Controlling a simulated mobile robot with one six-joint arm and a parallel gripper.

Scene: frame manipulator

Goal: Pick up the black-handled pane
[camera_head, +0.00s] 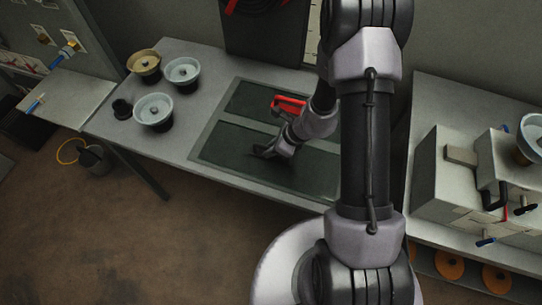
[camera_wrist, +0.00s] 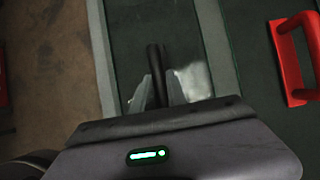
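The black-handled pane (camera_head: 225,150) is a dark, glassy sheet lying in the front opening of a grey frame on the table. It also shows in the wrist view (camera_wrist: 125,30). Its black handle (camera_wrist: 155,62) stands between the two fingers of my gripper (camera_wrist: 160,88). In the head view my gripper (camera_head: 264,152) reaches down low over this pane, and the handle there is hard to separate from the dark fingers. The fingers flank the handle closely; whether they press on it is not clear.
A second dark pane with a red handle (camera_head: 289,104) lies behind; that handle shows at right in the wrist view (camera_wrist: 292,60). Several suction-cup-like round pieces (camera_head: 153,112) stand on the table's left. A side table with grey boxes (camera_head: 455,180) is at right.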

